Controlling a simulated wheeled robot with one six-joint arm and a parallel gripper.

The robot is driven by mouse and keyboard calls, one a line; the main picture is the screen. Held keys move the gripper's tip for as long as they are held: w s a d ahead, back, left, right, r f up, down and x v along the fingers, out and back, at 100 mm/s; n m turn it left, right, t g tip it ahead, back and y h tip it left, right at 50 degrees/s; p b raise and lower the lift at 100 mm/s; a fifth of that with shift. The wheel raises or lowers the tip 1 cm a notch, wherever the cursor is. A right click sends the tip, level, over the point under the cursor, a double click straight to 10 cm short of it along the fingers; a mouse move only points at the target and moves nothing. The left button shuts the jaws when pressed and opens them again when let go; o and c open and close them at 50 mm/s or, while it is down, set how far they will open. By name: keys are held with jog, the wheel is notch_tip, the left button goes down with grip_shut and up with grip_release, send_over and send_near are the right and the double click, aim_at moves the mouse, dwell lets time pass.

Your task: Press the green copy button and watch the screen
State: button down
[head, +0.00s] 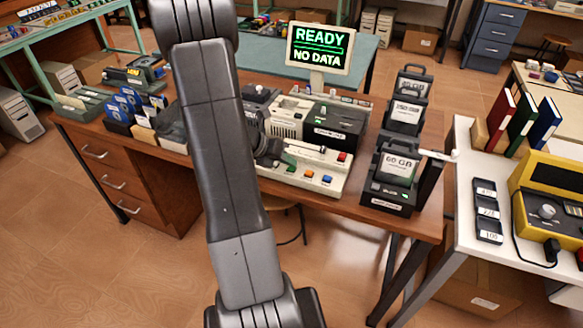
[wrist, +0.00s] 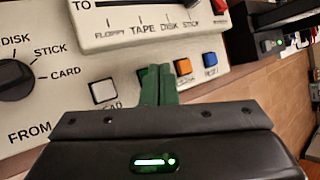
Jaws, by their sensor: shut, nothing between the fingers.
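The cream control panel (head: 318,163) lies on the wooden desk; its front row of buttons also shows in the wrist view. My gripper (wrist: 161,72) is shut and empty, its dark green fingertips over the button row. The green button (wrist: 143,75) is mostly hidden behind the fingertips; I cannot tell whether they touch it. A white button (wrist: 103,91) is to its left; an orange button (wrist: 182,67) and a blue button (wrist: 210,60) are to its right.
A black knob (wrist: 16,80) sits left on the panel, beside DISK, STICK and CARD labels. A dark drive unit (head: 333,124) stands behind the panel. A black holder with a 60 GB cartridge (head: 397,167) stands to the right. Blue cartridges (head: 127,101) are at left.

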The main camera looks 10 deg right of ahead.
aim_at(288, 169)
jog(key=shift+f, duration=0.3)
jog(key=shift+r, duration=0.1)
dwell(0.4)
jog(key=shift+r+p, duration=0.6)
jog(key=shift+r, duration=0.15)
notch_tip(288, 169, up, 5)
jog(key=p, duration=0.4)
jog(key=shift+p, duration=0.4)
jog(key=shift+s, duration=0.1)
dwell(0.3)
